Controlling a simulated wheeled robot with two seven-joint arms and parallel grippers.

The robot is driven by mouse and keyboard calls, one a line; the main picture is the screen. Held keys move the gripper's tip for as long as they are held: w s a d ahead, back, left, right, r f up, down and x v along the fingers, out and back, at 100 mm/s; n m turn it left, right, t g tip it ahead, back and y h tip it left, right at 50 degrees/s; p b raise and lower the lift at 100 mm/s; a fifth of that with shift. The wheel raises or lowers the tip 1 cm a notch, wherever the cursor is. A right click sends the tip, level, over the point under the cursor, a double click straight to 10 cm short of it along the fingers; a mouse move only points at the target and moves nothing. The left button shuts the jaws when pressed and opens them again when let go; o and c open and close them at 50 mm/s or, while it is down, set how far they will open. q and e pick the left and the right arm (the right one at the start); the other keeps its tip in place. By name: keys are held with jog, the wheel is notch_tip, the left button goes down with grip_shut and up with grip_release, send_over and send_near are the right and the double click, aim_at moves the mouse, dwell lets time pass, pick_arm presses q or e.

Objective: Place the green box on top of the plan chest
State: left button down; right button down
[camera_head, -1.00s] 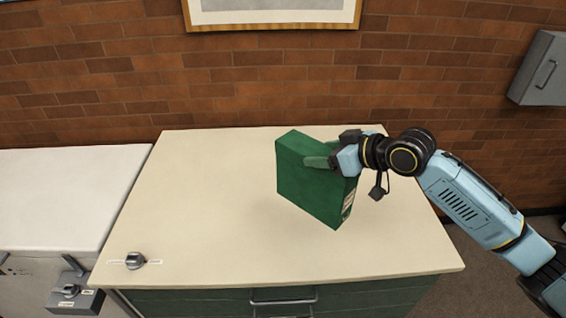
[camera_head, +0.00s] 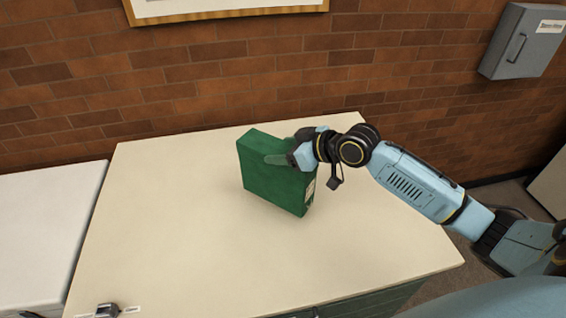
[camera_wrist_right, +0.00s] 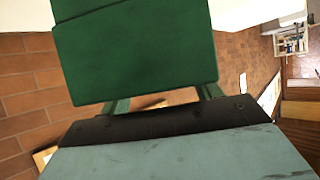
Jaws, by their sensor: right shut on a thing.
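The green box (camera_head: 272,178) is upright at the middle of the plan chest's cream top (camera_head: 180,230). Whether its lower edge touches the top or hangs just above it, I cannot tell. My right gripper (camera_head: 287,160) is shut on the green box near its upper right edge. In the right wrist view the green box (camera_wrist_right: 135,50) fills the space in front of the jaws. The chest's green drawer front (camera_head: 370,302) shows only at the lower edge. My left gripper is not in view.
A white-topped cabinet (camera_head: 45,225) stands left of the chest. A small dark metal object (camera_head: 106,310) lies at the chest's front left. A brick wall (camera_head: 200,80) with a framed picture is behind, and a grey wall box (camera_head: 523,42) hangs at right. The chest top is otherwise clear.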

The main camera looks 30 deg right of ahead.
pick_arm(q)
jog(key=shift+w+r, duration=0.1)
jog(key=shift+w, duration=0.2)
pick_arm(e)
notch_tip(320, 180, down, 4)
jog(key=shift+w+r, duration=0.1)
jog(key=shift+w, duration=0.05)
jog(key=c, duration=0.8)
grip_release()
jog(key=shift+f, duration=0.25)
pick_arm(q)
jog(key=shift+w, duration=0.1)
pick_arm(e)
jog(key=o, duration=0.5)
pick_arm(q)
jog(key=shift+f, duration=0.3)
pick_arm(e)
jog(key=shift+v, duration=6.15)
